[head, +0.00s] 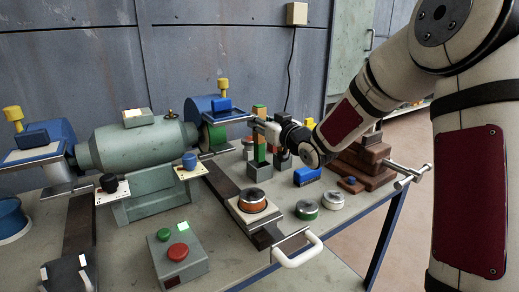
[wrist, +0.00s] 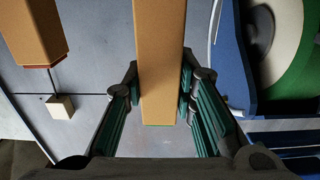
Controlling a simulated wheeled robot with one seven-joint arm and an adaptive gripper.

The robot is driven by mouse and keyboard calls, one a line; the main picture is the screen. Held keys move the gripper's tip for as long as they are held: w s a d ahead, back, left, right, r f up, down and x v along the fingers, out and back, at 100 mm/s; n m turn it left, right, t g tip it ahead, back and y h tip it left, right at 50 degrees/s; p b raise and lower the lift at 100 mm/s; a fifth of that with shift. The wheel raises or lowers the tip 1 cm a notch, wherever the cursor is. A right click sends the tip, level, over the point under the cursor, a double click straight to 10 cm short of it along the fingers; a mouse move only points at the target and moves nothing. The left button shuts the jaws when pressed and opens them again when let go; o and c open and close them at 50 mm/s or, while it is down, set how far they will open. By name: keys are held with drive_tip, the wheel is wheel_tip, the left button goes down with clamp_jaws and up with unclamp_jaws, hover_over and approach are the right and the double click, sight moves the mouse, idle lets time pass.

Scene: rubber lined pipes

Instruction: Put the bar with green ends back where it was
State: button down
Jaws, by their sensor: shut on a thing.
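My gripper (wrist: 160,100) is shut on a tan bar (wrist: 160,50) in the wrist view. Its fingers press on both sides near one end, and a thin green edge shows at that end. In the head view my gripper (head: 270,128) reaches left from the arm to an upright bar with tan and green parts (head: 259,113), behind the front fixtures. A grey block (head: 259,172) stands below it; I cannot tell whether the bar touches it. The far end of the bar is out of the wrist view.
A second tan bar (wrist: 32,30) with a reddish end shows at left in the wrist view. The green motor-like machine (head: 140,145) stands left on the bench. A blue block (head: 307,176), round pucks (head: 306,209) and a brown stepped block (head: 365,160) lie right.

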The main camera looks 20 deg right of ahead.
sight(262, 141)
wheel_tip(262, 141, down, 6)
drive_tip(key=shift+r+b, duration=0.1)
drive_tip(key=shift+b, duration=0.4)
drive_tip(key=c, duration=1.3)
unclamp_jaws()
drive_tip(key=shift+f, duration=0.25)
drive_tip(key=p+v, duration=0.1)
drive_tip(key=v, duration=1.3)
drive_tip(key=shift+w+d+f, duration=0.1)
